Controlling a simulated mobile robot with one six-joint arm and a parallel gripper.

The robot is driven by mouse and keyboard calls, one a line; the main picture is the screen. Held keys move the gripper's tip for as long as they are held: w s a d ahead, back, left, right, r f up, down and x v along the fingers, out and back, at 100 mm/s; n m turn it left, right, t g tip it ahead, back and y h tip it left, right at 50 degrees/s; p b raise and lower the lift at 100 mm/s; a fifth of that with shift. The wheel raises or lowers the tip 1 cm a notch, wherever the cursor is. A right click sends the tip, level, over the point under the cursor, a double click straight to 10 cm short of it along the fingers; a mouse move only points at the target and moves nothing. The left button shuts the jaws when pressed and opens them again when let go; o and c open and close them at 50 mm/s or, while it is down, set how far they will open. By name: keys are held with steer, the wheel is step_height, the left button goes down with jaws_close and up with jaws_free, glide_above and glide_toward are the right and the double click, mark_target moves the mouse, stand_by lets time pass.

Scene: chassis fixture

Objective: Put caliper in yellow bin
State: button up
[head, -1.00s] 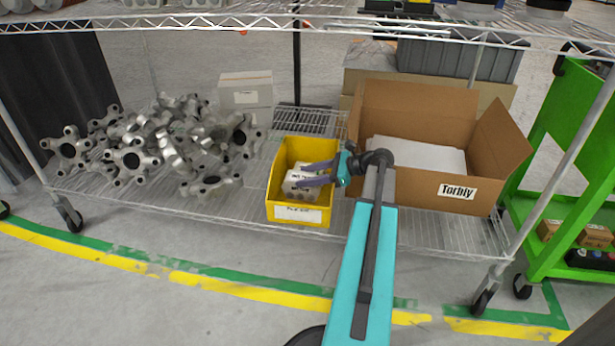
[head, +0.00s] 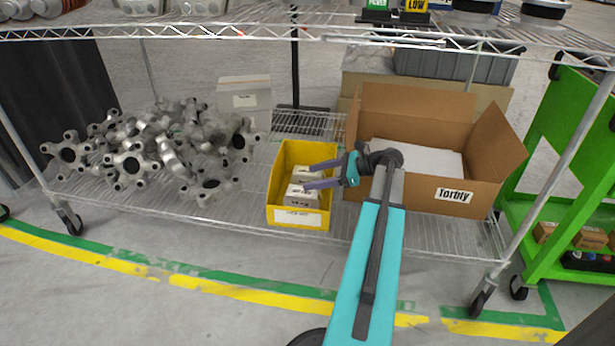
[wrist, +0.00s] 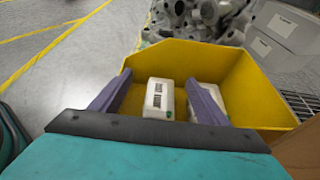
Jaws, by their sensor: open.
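The yellow bin (head: 273,190) stands on the wire shelf; its rim and wall also show in the wrist view (wrist: 215,62). Two pale grey-white boxes with printed labels lie in it, a front one (head: 302,198) and one behind it. In the wrist view one box (wrist: 158,102) shows between my fingers and the other (wrist: 209,90) by the right finger. My gripper (head: 307,176) is open, its purple fingers reaching over the bin from the right; it also shows in the wrist view (wrist: 158,79). Nothing is held. I cannot tell which item is the caliper.
Several grey metal castings (head: 160,145) are heaped left of the bin. An open cardboard box (head: 415,195) labelled Torbly stands to the right. A pale carton (head: 245,100) is behind. The upper shelf (head: 250,25) hangs overhead. A green cart (head: 565,150) is at right.

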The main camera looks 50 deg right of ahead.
steer(key=p+v, duration=0.2)
steer(key=v, duration=0.6)
steer(key=shift+s+p, duration=0.25)
steer(key=shift+p, duration=0.1)
steer(key=shift+d+r, duration=0.1)
steer(key=shift+r, duration=0.05)
